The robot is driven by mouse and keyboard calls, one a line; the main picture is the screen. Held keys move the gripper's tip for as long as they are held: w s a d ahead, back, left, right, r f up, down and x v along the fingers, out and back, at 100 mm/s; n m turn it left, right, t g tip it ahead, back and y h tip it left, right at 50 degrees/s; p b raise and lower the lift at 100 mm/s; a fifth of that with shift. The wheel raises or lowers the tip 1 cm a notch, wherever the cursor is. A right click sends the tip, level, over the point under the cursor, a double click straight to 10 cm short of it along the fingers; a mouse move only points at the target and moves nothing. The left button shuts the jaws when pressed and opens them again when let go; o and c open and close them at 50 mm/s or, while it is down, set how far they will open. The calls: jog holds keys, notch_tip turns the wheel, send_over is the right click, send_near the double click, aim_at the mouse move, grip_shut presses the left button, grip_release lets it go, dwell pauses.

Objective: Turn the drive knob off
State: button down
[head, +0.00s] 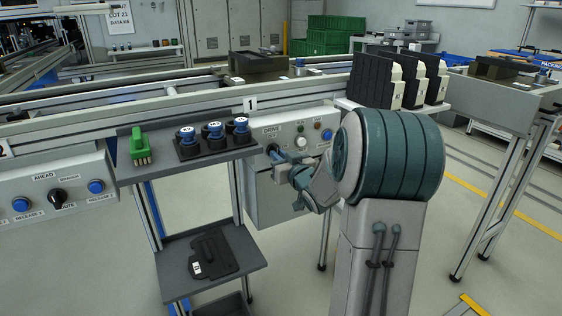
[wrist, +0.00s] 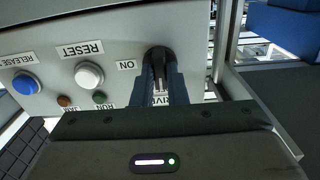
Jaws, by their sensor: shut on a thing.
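The black drive knob (wrist: 158,55) is on the grey control panel, with an ON label beside it in the wrist view. My gripper (wrist: 161,82) has its two blue-grey fingers on either side of the knob's grip and is shut on it. In the head view my gripper (head: 277,157) reaches the panel (head: 283,208) under the DRIVE and OFF lettering, and the knob there is mostly hidden behind the fingers. The knob's grip lies in line with the fingers in the wrist view; its exact setting is hard to tell.
A white reset button (wrist: 89,75) and a blue release button (wrist: 26,83) are on the same panel, with small lamps nearby. A shelf (head: 163,172) with blue-topped round parts and a green piece (head: 140,147) stands left of the panel. The conveyor (head: 180,115) runs above.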

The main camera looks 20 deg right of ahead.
jog(key=shift+f, duration=0.1)
dwell(0.3)
jog(key=c, duration=1.4)
grip_release()
jog(key=shift+c, duration=0.2)
jog(key=s+p, duration=0.2)
jog(key=s, duration=1.2)
jog(key=shift+d+p, duration=0.25)
jog(key=shift+p, duration=0.1)
jog(key=shift+w, duration=0.1)
